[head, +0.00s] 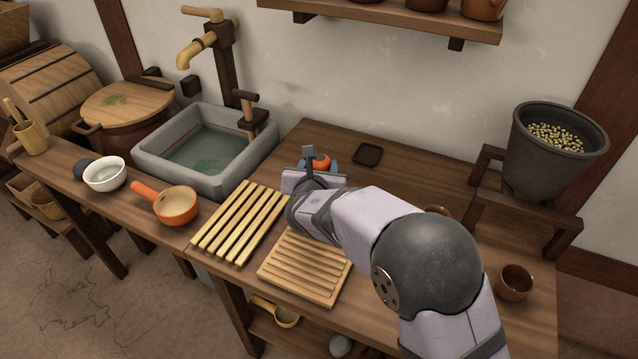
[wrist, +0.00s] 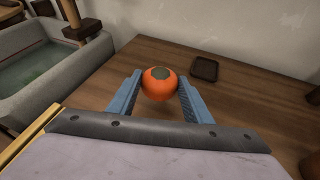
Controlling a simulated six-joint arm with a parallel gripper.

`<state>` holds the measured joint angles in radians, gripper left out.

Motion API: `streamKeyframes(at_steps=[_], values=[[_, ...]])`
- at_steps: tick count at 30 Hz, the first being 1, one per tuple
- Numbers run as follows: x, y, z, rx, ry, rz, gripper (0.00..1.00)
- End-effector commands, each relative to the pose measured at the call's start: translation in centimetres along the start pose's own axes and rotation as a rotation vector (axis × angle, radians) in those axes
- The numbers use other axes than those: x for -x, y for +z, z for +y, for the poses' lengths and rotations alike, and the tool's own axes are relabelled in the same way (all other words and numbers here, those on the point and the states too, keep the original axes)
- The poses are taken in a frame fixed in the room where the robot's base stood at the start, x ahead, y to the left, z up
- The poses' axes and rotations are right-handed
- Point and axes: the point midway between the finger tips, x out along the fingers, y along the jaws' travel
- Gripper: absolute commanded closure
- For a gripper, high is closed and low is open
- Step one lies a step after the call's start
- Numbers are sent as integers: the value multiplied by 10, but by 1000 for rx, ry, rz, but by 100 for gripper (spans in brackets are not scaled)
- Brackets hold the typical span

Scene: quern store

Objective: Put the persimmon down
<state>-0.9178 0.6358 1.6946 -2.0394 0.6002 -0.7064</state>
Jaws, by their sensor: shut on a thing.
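The persimmon (wrist: 159,85) is a round orange fruit with a dark green-grey top. My gripper (wrist: 160,92) is shut on it, with one blue finger on each side. In the head view the persimmon (head: 320,162) shows partly behind my gripper (head: 318,168), near the back of the wooden table (head: 420,180). The table top lies below and behind the fruit. I cannot tell whether the fruit touches the table or is held just above it.
A small dark square dish (head: 367,154) lies right of the persimmon. A stone sink (head: 150,163) stands left. A yellow slatted rack (head: 240,222) and a ridged wooden board (head: 303,267) lie in front. A brown cup (head: 515,283) stands at right. Bare table surrounds the dish.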

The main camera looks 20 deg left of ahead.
Motion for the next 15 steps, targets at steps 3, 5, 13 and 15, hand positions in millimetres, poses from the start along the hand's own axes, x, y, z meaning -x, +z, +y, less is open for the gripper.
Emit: streamKeyframes(at_steps=[3,5,13,15], values=[[-5,-11,-1,1,-1,-2,79],[-6,-13,-1,1,-1,-2,79],[-10,-24,-2,2,-1,0,79],[-14,-32,-3,2,-2,1,79]])
